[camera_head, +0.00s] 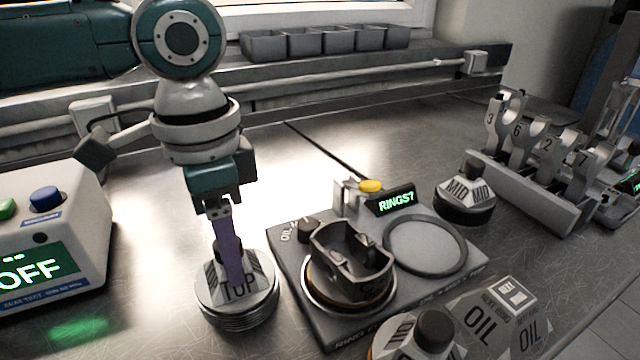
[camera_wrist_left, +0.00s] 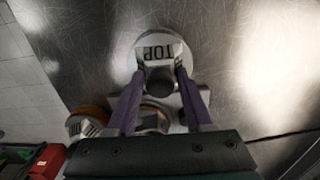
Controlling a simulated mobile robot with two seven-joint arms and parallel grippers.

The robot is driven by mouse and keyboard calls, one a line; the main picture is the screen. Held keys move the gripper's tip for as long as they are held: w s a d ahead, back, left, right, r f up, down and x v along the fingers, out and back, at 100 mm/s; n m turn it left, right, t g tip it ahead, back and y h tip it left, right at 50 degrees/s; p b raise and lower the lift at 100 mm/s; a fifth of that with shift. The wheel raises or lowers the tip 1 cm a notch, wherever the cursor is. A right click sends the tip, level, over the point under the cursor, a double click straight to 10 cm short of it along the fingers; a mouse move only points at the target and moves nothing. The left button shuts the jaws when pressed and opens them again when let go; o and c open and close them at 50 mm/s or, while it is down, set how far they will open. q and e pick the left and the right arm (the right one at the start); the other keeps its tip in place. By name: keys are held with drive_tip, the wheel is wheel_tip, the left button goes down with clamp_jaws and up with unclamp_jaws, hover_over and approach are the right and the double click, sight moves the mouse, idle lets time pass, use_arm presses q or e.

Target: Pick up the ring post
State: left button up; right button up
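The ring post marked TOP (camera_head: 237,303) stands upright on the bench, with a stack of thin metal rings around its base. My left gripper (camera_head: 229,262) points down over it, and its purple fingers hide the post's knob in the head view. In the left wrist view the TOP post (camera_wrist_left: 158,47) lies ahead, and the fingers of my left gripper (camera_wrist_left: 160,82) stand apart on either side of its dark round knob. Small gaps seem to show between knob and fingers. My right gripper is not visible.
A grey fixture plate (camera_head: 292,262) holds a piston (camera_head: 352,262), a flat ring and a RINGS? display (camera_head: 396,200) close to the TOP post's right. A box reading OFF (camera_head: 45,240) is at left. Connecting rods (camera_head: 545,150) stand in a rack at right.

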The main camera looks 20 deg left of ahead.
use_arm(q)
clamp_jaws()
idle(0.9)
